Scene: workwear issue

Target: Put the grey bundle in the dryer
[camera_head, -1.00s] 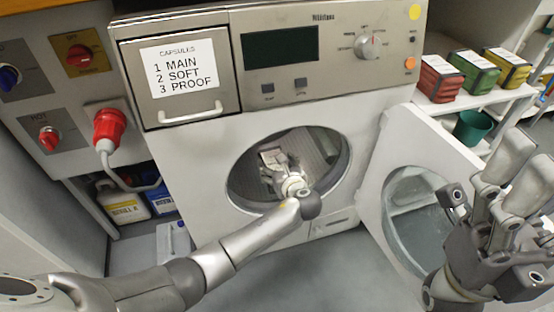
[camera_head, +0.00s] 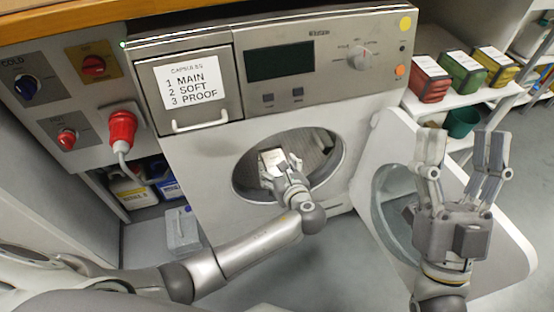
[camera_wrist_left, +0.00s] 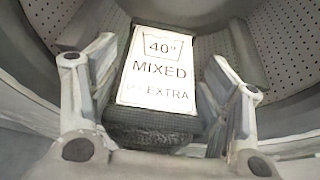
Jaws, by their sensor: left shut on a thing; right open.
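The grey bundle (camera_wrist_left: 150,133) is a dark grey folded cloth block with a white label reading "40° MIXED" and "EXTRA". My left gripper (camera_wrist_left: 160,100) is shut on it, one finger along each side, and it is inside the drum. In the head view the left gripper (camera_head: 277,167) is in the round door opening, and the bundle's pale label shows there; most of the bundle is hidden. The machine (camera_head: 215,165) has its round door (camera_head: 515,235) swung open to the right. My right gripper (camera_head: 462,165) is open and empty, fingers up, in front of the door.
A red plug (camera_head: 122,130) with a cable and several knobs are on the left panel. Bottles (camera_head: 133,193) stand on a low shelf at left. The floor in front is free.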

